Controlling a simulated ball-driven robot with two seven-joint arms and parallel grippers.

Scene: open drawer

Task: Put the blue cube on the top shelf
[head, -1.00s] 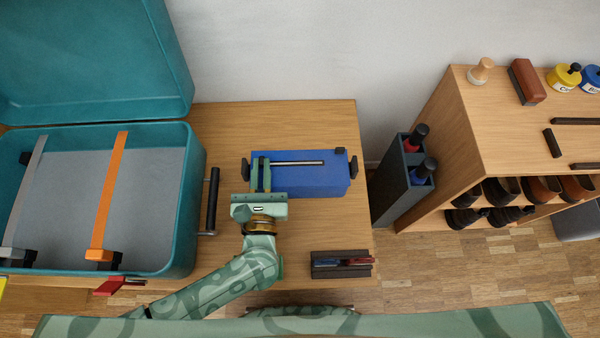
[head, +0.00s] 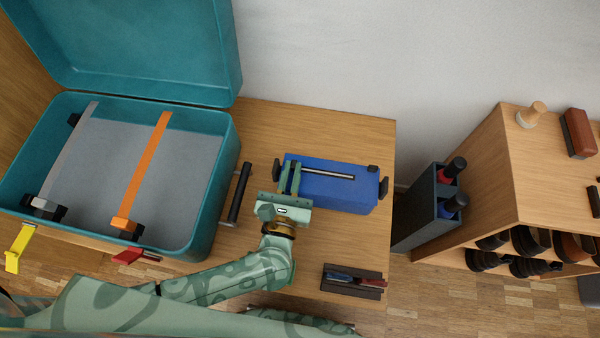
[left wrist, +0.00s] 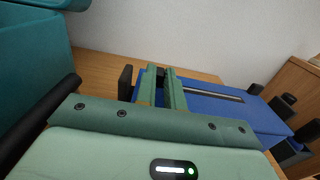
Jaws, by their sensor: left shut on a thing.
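The blue thing in view is a long blue box (head: 335,192) on the wooden table, with a slim metal bar handle (head: 330,175) along its top and dark end pieces. It also shows in the left wrist view (left wrist: 235,112). I make out no separate blue cube. My left gripper (head: 291,177) is over the box's left end, its fingers closed at the left end of the handle. In the left wrist view, the fingers (left wrist: 161,90) partly hide what lies between them. A wooden shelf unit (head: 490,170) stands at the right. My right gripper is not in view.
An open teal suitcase (head: 232,165) with a black handle (head: 240,192) stands left of the box. A dark tray (head: 353,283) lies at the table's front. A grey bottle holder (head: 420,215) stands between table and shelf unit. A brush (head: 580,133) lies on the unit's top.

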